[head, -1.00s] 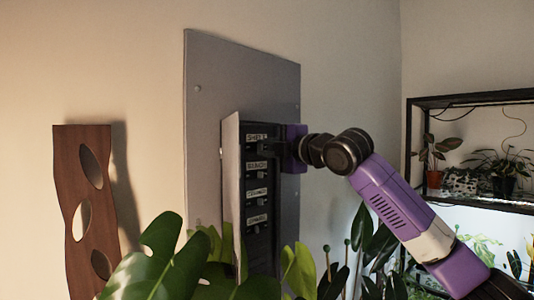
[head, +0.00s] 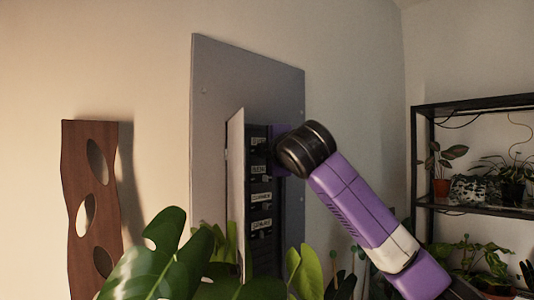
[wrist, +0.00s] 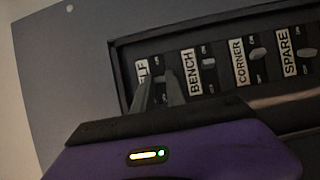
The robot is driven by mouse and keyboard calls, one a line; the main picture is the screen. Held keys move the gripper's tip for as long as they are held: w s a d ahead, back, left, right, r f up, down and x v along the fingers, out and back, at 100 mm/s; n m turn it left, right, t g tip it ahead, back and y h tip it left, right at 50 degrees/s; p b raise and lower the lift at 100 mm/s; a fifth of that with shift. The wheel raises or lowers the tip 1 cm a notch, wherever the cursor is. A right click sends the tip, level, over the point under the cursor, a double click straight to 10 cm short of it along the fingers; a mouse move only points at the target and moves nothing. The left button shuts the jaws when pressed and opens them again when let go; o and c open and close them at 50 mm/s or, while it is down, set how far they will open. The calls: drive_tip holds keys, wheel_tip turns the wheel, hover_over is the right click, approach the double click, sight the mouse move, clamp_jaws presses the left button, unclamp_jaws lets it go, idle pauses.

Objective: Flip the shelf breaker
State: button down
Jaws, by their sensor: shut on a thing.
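The shelf breaker (wrist: 143,72) is the leftmost in the row in the wrist view, its label partly covered so only "LF" reads. My gripper (wrist: 163,84) is at this breaker, its two fingers close together and shut on its toggle. The toggle is mostly hidden between the fingers, so its position cannot be told. In the head view, the shelf breaker (head: 258,144) is the top one in the breaker panel (head: 262,220). My gripper there is largely hidden behind my black wrist joint.
The bench (wrist: 208,62), corner (wrist: 257,53) and spare (wrist: 306,52) toggles sit to the right in the wrist view. The panel's open door (head: 235,190) stands out at left. Large leaves (head: 175,265) rise below. A black plant rack (head: 470,105) stands at right.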

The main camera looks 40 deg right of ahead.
drive_tip(key=shift+f, duration=0.1)
drive_tip(key=c, duration=1.4)
unclamp_jaws()
drive_tip(key=shift+o, duration=0.2)
drive_tip(key=b+v, duration=0.2)
drive_tip(key=v, duration=0.5)
drive_tip(key=shift+s+a, duration=0.2)
drive_tip(key=shift+s, duration=0.1)
